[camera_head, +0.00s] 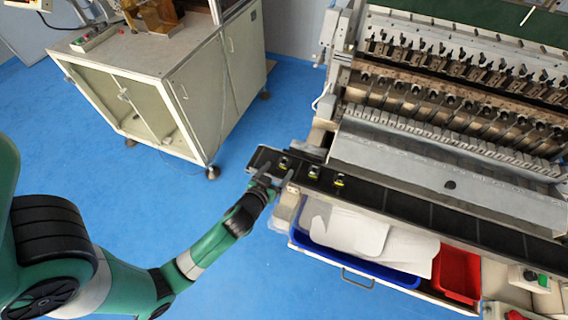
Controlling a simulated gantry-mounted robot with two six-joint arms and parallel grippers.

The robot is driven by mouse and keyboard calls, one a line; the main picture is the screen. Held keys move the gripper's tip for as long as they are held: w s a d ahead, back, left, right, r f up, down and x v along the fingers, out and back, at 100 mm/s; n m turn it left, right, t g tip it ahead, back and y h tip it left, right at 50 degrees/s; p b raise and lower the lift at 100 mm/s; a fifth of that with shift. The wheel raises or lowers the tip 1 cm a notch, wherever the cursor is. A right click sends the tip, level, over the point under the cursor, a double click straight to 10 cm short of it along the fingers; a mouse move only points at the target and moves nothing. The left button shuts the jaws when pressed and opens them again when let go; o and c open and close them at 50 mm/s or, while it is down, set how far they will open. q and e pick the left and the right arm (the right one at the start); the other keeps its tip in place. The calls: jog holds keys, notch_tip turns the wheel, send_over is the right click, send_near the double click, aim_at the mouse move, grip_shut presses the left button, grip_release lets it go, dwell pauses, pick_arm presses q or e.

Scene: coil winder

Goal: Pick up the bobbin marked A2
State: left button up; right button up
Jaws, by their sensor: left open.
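Several small dark bobbins with yellow and white parts stand on the black strip (400,206) along the front of the coil winder: one at the left (284,162), one in the middle (314,171) and one farther right (339,181). Their markings are too small to read, so I cannot tell which is A2. My left gripper (275,174) is open at the left end of the strip, close to the leftmost bobbin. I cannot tell whether its fingers touch or straddle that bobbin. My right gripper is not in view.
The coil winder (440,160) rises behind the strip. Below the strip are a blue tray (400,277) with white sheets and a red bin (457,274). A beige cabinet (150,100) stands at upper left; blue floor lies between.

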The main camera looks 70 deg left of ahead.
aim_at(282, 165)
pick_arm(q)
jog(key=x, duration=0.4)
jog(key=shift+w+r, duration=0.2)
jog(key=shift+w, duration=0.15)
jog(key=shift+c, duration=0.3)
grip_shut()
jog(key=shift+r, duration=0.1)
